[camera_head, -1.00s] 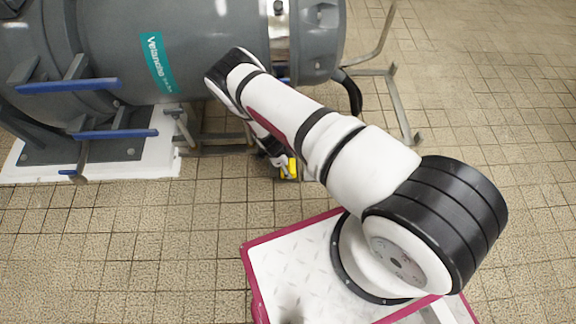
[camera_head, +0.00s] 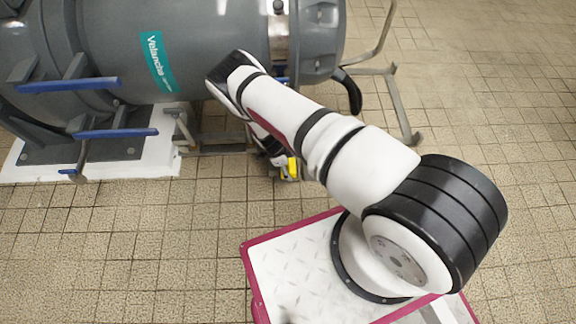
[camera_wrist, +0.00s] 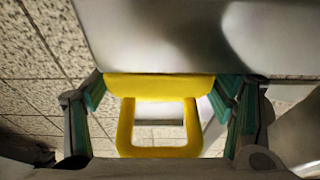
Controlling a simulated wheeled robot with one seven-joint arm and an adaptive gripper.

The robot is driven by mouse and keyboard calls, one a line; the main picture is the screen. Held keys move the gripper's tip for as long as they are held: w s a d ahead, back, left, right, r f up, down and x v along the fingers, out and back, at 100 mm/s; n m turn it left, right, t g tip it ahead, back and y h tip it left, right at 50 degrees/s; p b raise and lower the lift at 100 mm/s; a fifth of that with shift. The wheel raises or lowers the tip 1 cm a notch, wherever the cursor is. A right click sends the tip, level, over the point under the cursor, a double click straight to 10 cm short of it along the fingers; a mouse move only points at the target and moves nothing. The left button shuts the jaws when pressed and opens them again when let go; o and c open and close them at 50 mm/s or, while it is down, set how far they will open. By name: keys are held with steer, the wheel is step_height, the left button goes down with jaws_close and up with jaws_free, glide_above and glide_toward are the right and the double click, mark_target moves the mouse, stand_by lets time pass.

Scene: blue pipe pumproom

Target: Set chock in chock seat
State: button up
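The yellow chock (camera_head: 292,167) shows just past my forearm in the head view, low near the floor beside the grey tank's support frame. In the wrist view the chock (camera_wrist: 158,87) is a yellow block with a loop handle toward the camera. My gripper (camera_wrist: 160,95) has its teal-padded fingers at both ends of the block and appears shut on it. In the head view my arm mostly hides the gripper. I cannot clearly identify the chock seat; a pale metal part shows behind the chock's handle in the wrist view.
The large grey tank (camera_head: 190,50) fills the upper left of the head view. Its metal floor frame (camera_head: 225,142) lies close to the chock. Blue-topped brackets (camera_head: 115,133) stand at left. A bent metal stand (camera_head: 402,110) is at right. Tiled floor (camera_head: 120,240) is clear in front.

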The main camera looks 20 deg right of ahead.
stand_by(0.3)
steer(key=v, duration=1.2)
